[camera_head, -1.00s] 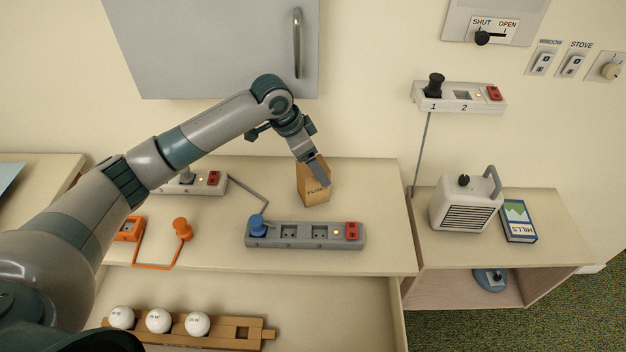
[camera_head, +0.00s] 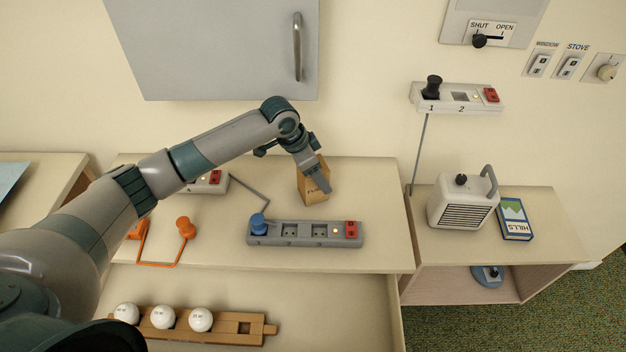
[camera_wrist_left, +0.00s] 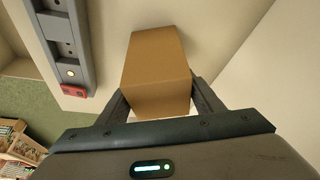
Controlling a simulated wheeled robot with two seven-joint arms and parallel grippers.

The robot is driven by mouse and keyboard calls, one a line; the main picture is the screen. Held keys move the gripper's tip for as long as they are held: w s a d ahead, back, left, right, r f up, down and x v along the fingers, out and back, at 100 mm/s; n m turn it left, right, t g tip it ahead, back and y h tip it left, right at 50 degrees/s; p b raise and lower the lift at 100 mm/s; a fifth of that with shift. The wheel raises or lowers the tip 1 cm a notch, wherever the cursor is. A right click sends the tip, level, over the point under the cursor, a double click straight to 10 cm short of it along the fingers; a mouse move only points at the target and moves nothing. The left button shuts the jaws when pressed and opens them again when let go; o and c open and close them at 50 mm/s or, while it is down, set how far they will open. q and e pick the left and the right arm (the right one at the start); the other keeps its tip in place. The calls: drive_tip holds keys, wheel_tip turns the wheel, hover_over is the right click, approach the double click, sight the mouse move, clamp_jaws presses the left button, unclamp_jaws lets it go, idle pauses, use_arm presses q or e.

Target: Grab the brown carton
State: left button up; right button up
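In the left wrist view the carton (camera_wrist_left: 157,75) sits between the two fingers (camera_wrist_left: 158,92), one on each side. The fingers look open around it, with little gap; firm contact cannot be made out. My right gripper is not in view.
The socket strip (camera_head: 285,241) with a blue plug (camera_head: 258,224) lies in front of the carton. An orange plug and cord (camera_head: 186,228) lie to the left. A grey cabinet (camera_head: 215,50) hangs above. A white heater (camera_head: 462,208) stands on the right shelf.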

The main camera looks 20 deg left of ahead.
sight(323, 163)
use_arm(q)
drive_tip(key=c, duration=0.6)
drive_tip(key=shift+c, duration=0.2)
drive_tip(key=shift+s+r+b, duration=0.1)
drive_tip(key=shift+r+b, duration=0.1)
drive_tip(key=shift+b, duration=0.3)
drive_tip(key=shift+d+r, duration=0.1)
drive_tip(key=shift+r, duration=0.3)
wheel_tip(323, 163, up, 6)
drive_tip(key=b, duration=0.3)
drive_tip(key=s+d+b, duration=0.2)
drive_tip(key=s, duration=0.7)
drive_tip(key=s+d+b, duration=0.2)
drive_tip(key=s+d, duration=0.1)
drive_tip(key=s, duration=0.7)
drive_tip(key=shift+d, duration=0.2)
drive_tip(key=shift+f, duration=0.1)
